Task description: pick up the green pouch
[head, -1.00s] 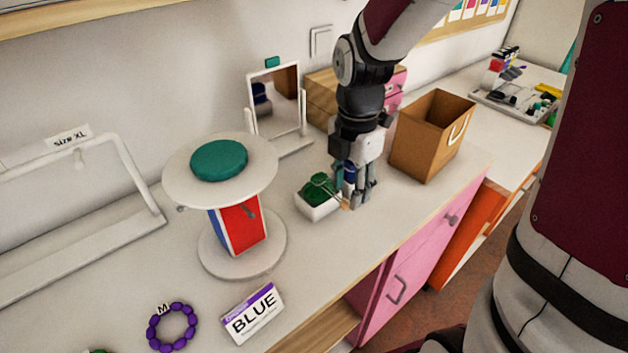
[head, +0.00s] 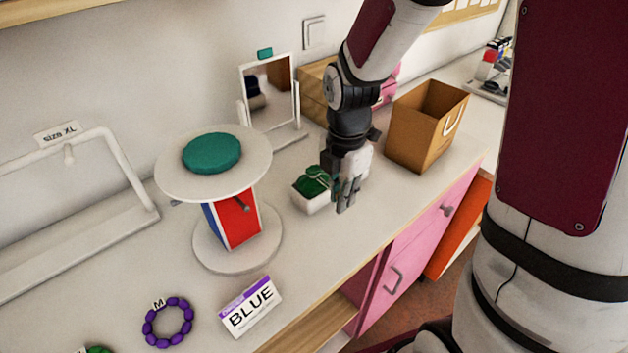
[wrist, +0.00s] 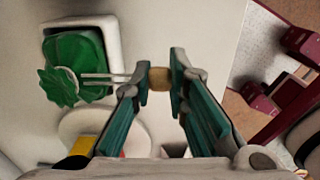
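The green pouch (head: 314,181) sits in a small white open box (head: 311,205) on the counter. In the wrist view the pouch (wrist: 80,62) lies at upper left, with its gathered neck and a pale drawstring (wrist: 105,77) running right to a tan bead (wrist: 160,78). My gripper (head: 345,207) is just right of the box, pointing down. In the wrist view the teal fingertips of my gripper (wrist: 160,76) close on the tan bead from both sides. The bead is hidden in the head view.
A round white stand (head: 238,245) with a teal pad (head: 212,153) is left of the box. A mirror (head: 268,92) stands behind, and a brown paper bag (head: 421,130) stands behind right. A BLUE card (head: 251,308) and purple bracelet (head: 167,322) lie front left.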

